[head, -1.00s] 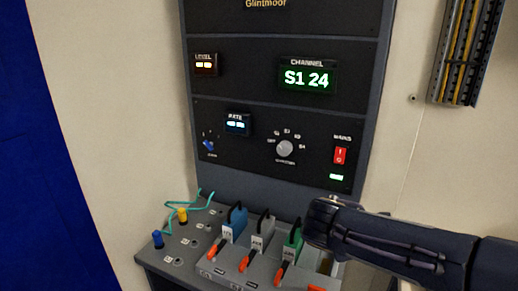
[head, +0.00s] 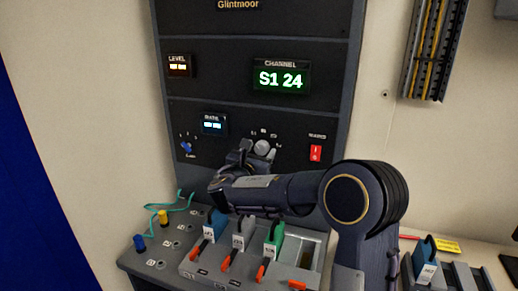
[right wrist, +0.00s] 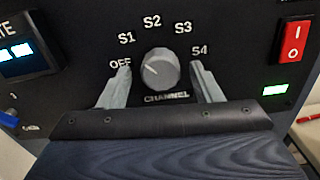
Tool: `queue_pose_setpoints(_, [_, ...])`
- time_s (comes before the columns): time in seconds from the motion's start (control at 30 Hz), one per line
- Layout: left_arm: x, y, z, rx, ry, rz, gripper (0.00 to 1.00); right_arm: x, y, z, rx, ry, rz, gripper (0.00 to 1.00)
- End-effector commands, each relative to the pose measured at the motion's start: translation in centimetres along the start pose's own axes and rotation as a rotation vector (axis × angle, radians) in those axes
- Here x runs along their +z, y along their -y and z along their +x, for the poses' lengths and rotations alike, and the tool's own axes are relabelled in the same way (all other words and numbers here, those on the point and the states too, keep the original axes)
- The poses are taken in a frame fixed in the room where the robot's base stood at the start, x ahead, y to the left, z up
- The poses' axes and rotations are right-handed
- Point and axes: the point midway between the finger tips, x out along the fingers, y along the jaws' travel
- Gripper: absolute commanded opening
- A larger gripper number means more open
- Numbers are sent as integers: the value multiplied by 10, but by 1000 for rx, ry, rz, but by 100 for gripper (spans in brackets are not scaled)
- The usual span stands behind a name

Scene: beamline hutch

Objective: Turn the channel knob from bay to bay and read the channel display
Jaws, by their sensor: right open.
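The channel knob (head: 263,148) is a round grey dial on the black panel, partly behind my right gripper in the head view. In the right wrist view the knob (right wrist: 160,69) has OFF, S1, S2, S3 and S4 around it, and its white mark points up-left, roughly toward S1. My right gripper (right wrist: 162,85) is open, with one finger on each side of the knob and gaps between. The channel display (head: 281,79) reads "S1 24" in green-white characters. My left gripper is not in view.
A red mains switch (head: 316,153) sits right of the knob. A small blue knob (head: 186,147) and a rate display (head: 213,125) are to its left. Below, a bench holds blue, grey and green handled modules (head: 274,236), and yellow and blue plugs with teal cable.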

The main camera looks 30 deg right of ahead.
Motion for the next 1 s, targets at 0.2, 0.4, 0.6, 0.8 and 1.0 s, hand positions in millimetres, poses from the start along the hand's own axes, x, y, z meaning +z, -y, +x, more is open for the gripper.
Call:
queue_pose_setpoints(0.2, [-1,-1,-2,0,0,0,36,0,0,9,1,-1,1,59])
queue_pose_setpoints(0.4, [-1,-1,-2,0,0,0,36,0,0,9,1,-1,1,55])
queue_pose_setpoints(0.6, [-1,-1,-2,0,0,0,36,0,0,9,1,-1,2,29])
queue_pose_setpoints(0.8, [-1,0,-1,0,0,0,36,0,0,8,1,-1,3,14])
queue_pose_setpoints(1.0, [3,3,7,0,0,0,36,-3,0,8,1,0,40,14])
